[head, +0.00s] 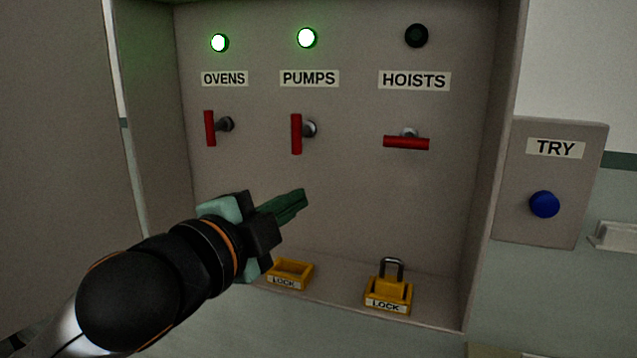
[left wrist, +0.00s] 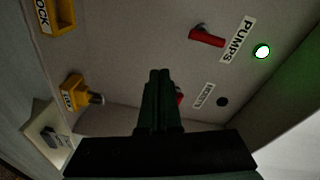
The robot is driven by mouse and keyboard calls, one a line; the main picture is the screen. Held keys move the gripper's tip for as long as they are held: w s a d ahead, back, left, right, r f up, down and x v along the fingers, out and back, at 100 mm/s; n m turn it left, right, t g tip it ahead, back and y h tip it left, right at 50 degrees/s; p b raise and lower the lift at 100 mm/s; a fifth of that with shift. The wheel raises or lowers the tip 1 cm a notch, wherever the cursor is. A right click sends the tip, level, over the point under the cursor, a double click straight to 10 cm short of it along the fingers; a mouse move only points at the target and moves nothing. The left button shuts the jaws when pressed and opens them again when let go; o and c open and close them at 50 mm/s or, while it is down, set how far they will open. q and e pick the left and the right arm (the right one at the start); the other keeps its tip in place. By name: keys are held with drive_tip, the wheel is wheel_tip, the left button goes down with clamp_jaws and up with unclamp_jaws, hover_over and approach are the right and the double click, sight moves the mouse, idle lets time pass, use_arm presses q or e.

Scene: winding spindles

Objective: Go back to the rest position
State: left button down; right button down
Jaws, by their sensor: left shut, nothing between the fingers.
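My left gripper (head: 292,203) reaches in from the lower left in the head view. Its green fingers are shut with nothing between them, in front of the panel below the switches. It also shows at the middle of the left wrist view (left wrist: 160,75). The OVENS handle (head: 210,128) and PUMPS handle (head: 297,134) are red and upright, under lit green lamps. The HOISTS handle (head: 406,143) is red and lies level, under a dark lamp (head: 416,35). My right gripper is not in view.
A yellow padlock (head: 392,285) stands in a LOCK holder on the cabinet's bottom ledge. Another yellow LOCK holder (head: 291,272) left of it looks empty. A TRY box with a blue button (head: 544,204) is at the right. The open cabinet door (head: 60,150) fills the left.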

use_arm(q)
drive_tip(key=a+f+n+g, duration=0.1)
drive_tip(key=f+n, duration=0.1)
drive_tip(key=f, duration=0.2)
drive_tip(key=a+f+n+y, duration=0.1)
drive_tip(key=f, duration=0.4)
drive_tip(key=f+n+g+y, duration=0.1)
drive_tip(key=f+n, duration=0.1)
drive_tip(key=f, duration=0.3)
drive_tip(key=shift+a+f+n+g, duration=0.25)
drive_tip(key=shift+a+n+g, duration=0.05)
drive_tip(key=shift+a, duration=0.1)
drive_tip(key=s+a+f+n+g+y, duration=0.1)
drive_tip(key=s+a+f+n+g, duration=0.1)
drive_tip(key=f, duration=0.5)
drive_tip(key=s+a+f+n+g+y, duration=0.1)
drive_tip(key=s+a+f+n, duration=0.15)
drive_tip(key=f, duration=0.45)
drive_tip(key=s+a+f+n+g+y, duration=0.2)
drive_tip(key=s+a+f+n+g, duration=0.15)
drive_tip(key=s+f, duration=0.6)
drive_tip(key=s+a+f+n+g+y, duration=0.1)
drive_tip(key=s+a+f+n+g, duration=0.3)
drive_tip(key=s+f, duration=0.5)
drive_tip(key=w+d+f+t+h+p, duration=0.1)
drive_tip(key=w+d+f+t+h, duration=0.1)
drive_tip(key=f+t, duration=0.4)
drive_tip(key=shift+w+d+f, duration=0.55)
drive_tip(key=shift+w+f, duration=0.05)
drive_tip(key=shift+f, duration=1.1)
